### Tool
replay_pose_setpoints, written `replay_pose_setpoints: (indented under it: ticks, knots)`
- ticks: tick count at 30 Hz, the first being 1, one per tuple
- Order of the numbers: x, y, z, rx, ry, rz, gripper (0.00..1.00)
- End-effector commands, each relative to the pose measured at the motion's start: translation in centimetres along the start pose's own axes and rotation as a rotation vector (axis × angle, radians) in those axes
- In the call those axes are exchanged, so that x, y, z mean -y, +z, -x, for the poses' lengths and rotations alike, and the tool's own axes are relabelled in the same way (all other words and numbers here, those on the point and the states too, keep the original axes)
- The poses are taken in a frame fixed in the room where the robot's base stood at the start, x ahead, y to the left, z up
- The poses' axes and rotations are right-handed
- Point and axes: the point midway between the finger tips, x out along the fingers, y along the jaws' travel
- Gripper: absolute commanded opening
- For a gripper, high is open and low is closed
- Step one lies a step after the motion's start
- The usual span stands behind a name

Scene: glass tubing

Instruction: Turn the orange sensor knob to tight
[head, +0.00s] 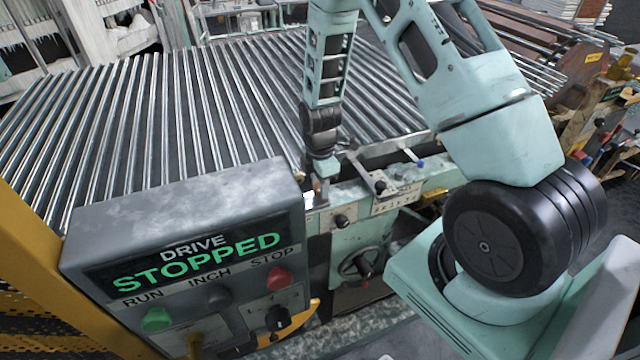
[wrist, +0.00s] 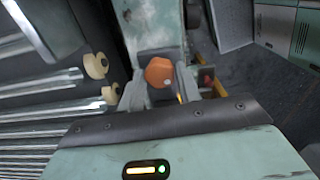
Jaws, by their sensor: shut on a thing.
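The orange sensor knob (wrist: 158,72) shows as a faceted orange cap with a pale dot in the wrist view. My gripper (wrist: 162,88) is shut on it, with grey fingers close on either side of the knob. In the head view my gripper (head: 322,182) points down at the machine's near edge, just behind the control box. The arm and gripper mostly hide the knob there. I cannot read any tight mark at the knob.
A grey control box (head: 190,250) reading "DRIVE STOPPED" stands at front left, close to my gripper. Steel rollers (head: 160,110) spread behind it. A handwheel (head: 362,264) and a small lever (head: 375,180) sit to the right on the teal machine front.

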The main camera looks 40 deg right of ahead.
Motion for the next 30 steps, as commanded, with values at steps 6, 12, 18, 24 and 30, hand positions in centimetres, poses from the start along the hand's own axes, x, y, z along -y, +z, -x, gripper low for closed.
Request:
replay_pose_setpoints:
  ticks: [6, 12, 18, 24, 30]
  knots:
    - [-0.03, 0.0, -0.07, 0.0, 0.001, -0.092, 0.11]
    - [-0.04, 0.01, -0.11, 0.0, 0.001, -0.251, 0.11]
    - [-0.09, 0.01, -0.09, 0.0, 0.002, -0.441, 0.11]
    - [-0.08, -0.02, -0.06, 0.0, 0.002, -0.632, 0.11]
    - [-0.09, -0.05, -0.03, -0.001, 0.002, -0.82, 0.11]
